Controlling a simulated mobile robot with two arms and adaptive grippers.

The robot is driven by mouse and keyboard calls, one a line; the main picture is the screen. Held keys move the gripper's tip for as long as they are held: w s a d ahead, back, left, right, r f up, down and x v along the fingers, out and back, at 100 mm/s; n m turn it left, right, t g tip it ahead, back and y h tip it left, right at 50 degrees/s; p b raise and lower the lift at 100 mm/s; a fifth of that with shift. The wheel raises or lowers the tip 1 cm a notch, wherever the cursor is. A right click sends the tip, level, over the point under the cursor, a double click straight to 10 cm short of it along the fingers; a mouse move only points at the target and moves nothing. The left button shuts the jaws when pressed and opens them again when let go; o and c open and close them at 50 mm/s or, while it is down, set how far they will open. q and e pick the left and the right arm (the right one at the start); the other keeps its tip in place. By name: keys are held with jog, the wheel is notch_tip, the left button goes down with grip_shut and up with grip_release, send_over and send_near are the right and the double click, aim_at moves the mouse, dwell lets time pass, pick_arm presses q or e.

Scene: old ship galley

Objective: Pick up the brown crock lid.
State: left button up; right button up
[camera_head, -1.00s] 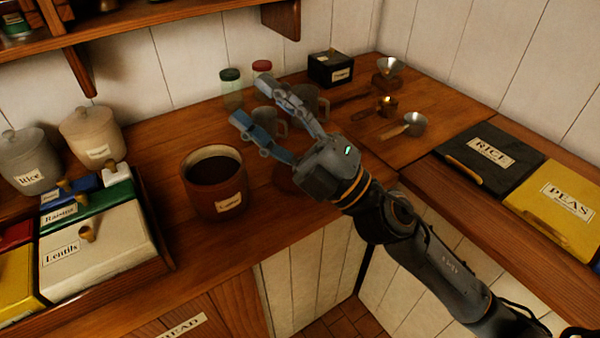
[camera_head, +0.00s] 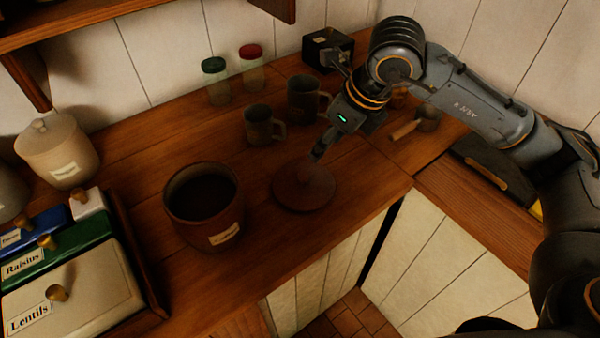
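The brown crock lid (camera_head: 298,194) lies flat on the wooden counter, just right of the open brown crock (camera_head: 205,208). My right gripper (camera_head: 317,157) points down over the lid from the upper right. Its fingertips are at or just above the lid's top, where the knob is hard to make out. The fingers are seen nearly edge-on, so their opening and any contact do not show. My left gripper is not in view.
Two dark mugs (camera_head: 262,126) stand behind the lid, near the gripper. Two capped jars (camera_head: 216,82) and a black box (camera_head: 327,50) are further back. The counter's front edge is close to the lid.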

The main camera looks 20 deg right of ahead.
aim_at(304, 173)
jog(key=x, duration=0.4)
jog(key=p+x, duration=0.1)
jog(key=shift+s+a+f, duration=0.15)
jog(key=shift+a+f, duration=0.15)
jog(key=shift+f, duration=0.45)
jog(key=shift+w+a+f+p, duration=0.35)
jog(key=shift+f+p, duration=0.1)
jog(key=shift+f, duration=0.1)
jog(key=p+x, duration=0.1)
jog(key=x, duration=0.2)
jog(key=shift+a+f, duration=0.15)
jog(key=shift+f, duration=0.1)
jog(key=shift+w+f, duration=0.15)
jog(key=shift+f, duration=0.05)
jog(key=c, duration=0.5)
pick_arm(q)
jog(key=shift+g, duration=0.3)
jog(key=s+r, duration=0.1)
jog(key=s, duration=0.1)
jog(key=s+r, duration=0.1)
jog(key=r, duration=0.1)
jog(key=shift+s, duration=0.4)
pick_arm(e)
grip_shut()
